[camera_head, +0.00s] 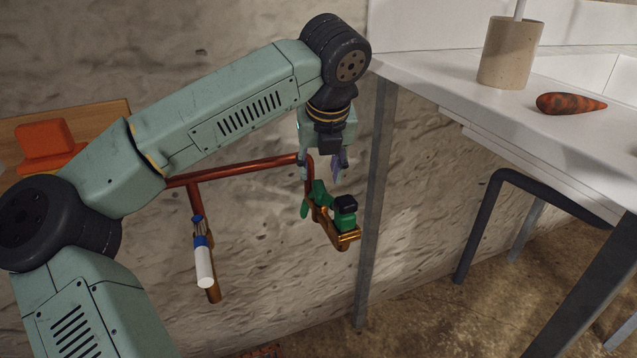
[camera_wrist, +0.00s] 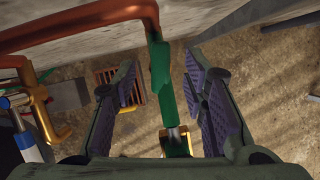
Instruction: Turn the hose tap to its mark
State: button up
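The hose tap (camera_head: 341,236) has a brass body, green parts and a black block, and sits at the end of a copper pipe by the wall. Its green part (camera_wrist: 160,78) runs down the middle of the wrist view, to a grey stem and yellow metal. My gripper (camera_head: 324,165) points down just above the tap. In the wrist view the purple-padded fingers of my gripper (camera_wrist: 160,90) are spread on either side of the green part, with gaps at both sides. I cannot make out the mark.
The copper pipe (camera_head: 240,168) runs along the rough wall, with a blue-and-white cylinder (camera_head: 204,263) on its branch. A grey table leg (camera_head: 375,200) stands close right of the tap. The white table (camera_head: 430,75) holds a beige pot (camera_head: 508,55) and a reddish root (camera_head: 570,103).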

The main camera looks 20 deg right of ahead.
aim_at(319, 184)
jog(key=shift+x, duration=2.15)
jog(key=shift+c, duration=0.4)
grip_shut()
